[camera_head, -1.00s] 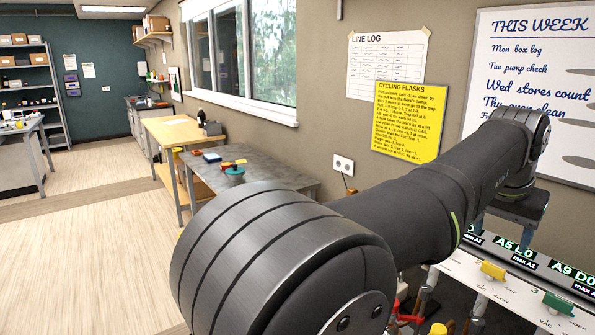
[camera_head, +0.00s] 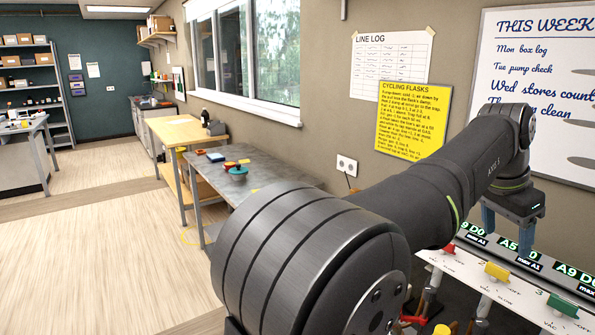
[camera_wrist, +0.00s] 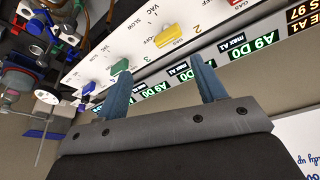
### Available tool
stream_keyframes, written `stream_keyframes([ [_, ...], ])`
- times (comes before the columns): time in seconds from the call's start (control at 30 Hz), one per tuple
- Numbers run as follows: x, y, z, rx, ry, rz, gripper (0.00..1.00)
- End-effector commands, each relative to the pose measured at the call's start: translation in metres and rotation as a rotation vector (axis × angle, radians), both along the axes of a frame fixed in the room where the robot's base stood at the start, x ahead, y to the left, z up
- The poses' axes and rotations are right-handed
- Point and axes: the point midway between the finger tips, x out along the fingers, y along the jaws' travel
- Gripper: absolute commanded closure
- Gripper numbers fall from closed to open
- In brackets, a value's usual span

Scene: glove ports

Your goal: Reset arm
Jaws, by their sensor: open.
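My gripper (camera_head: 508,228) hangs at the right in the head view, its blue fingers pointing down in front of the wall, by the back edge of the valve panel. In the wrist view my gripper (camera_wrist: 160,72) has its two blue fingers spread wide, with nothing between them. The white valve panel (camera_head: 475,285) carries a red handle (camera_head: 447,248), a yellow handle (camera_head: 496,272) and a green handle (camera_head: 562,304). In the wrist view the yellow handle (camera_wrist: 172,33) and green handle (camera_wrist: 118,67) lie beyond the fingertips, with a blue handle (camera_wrist: 88,88) further left.
A row of lit displays (camera_head: 520,256) runs along the panel's back. A whiteboard (camera_head: 550,70) and a yellow notice (camera_head: 413,120) are on the wall behind my arm. Flasks and tubing (camera_wrist: 30,75) crowd the wrist view's left. A grey bench (camera_head: 265,178) stands further left.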

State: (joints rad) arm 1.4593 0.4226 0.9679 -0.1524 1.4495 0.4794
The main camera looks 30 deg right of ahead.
Motion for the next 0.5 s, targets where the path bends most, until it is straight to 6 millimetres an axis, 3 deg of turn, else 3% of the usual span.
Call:
stream_keyframes([
  [0.5,0.006,-0.024,-0.063,-0.016,0.024,-0.352,0.36],
])
